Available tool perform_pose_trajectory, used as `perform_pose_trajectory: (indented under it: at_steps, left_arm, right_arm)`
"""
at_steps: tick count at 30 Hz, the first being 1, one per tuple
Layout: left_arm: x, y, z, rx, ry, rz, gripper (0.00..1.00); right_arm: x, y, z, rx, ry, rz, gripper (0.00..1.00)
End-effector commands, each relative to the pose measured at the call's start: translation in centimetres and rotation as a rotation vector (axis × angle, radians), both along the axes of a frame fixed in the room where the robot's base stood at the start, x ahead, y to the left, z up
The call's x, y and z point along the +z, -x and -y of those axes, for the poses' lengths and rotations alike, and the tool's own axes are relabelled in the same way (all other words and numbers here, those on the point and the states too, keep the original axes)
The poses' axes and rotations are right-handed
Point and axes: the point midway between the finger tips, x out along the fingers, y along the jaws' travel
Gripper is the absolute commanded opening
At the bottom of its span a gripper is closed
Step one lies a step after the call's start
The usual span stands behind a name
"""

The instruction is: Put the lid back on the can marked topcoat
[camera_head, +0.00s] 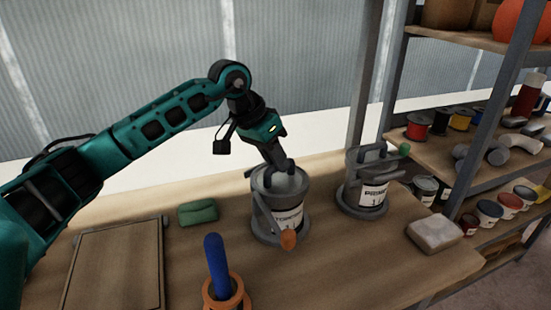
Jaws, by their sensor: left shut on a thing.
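The can that seems to be marked topcoat (290,216) stands upright in a grey clamp stand with an orange knob, in the middle of the bench. Its label is small and partly hard to read. My left gripper (280,166) points down at the can's top and is shut on what looks like the grey lid (287,182). The lid is at the can's mouth; I cannot tell whether it is seated or just above the rim. A second can (373,195), whose label seems to read primer, stands to the right in a similar stand with a green knob. My right gripper is out of view.
A green block (198,212) lies left of the can. A blue-handled tool stands in an orange holder (222,290) in front. A framed board (118,262) lies at left, a pale block (434,234) at right. Shelves (455,165) with tins and spools stand at right.

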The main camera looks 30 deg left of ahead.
Motion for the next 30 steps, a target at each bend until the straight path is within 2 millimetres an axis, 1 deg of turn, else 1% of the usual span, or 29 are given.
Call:
perform_pose_trajectory:
  at_steps: [5,6,14,19,20,27,30]
  left_arm:
    - [0.05,0.0,0.0,0.0,0.0,0.001,0.0]
    - [0.05,0.0,0.0,0.0,0.0,0.001,0.21]
    - [0.05,0.0,0.01,0.0,0.0,0.0,0.46]
    - [0.03,0.01,0.01,0.0,0.0,0.0,0.47]
    - [0.01,0.01,0.02,0.0,0.0,0.0,0.49]
    - [0.01,0.01,0.02,0.0,0.001,0.0,0.72]
    - [0.01,0.01,0.02,0.0,0.001,0.0,0.73]
  right_arm:
    - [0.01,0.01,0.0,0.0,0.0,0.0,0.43]
    - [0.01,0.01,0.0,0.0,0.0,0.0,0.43]
    - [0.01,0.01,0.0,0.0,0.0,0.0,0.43]
    - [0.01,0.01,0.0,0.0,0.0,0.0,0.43]
    - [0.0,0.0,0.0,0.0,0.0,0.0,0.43]
    - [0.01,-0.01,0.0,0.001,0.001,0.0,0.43]
    - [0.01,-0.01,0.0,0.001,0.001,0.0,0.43]
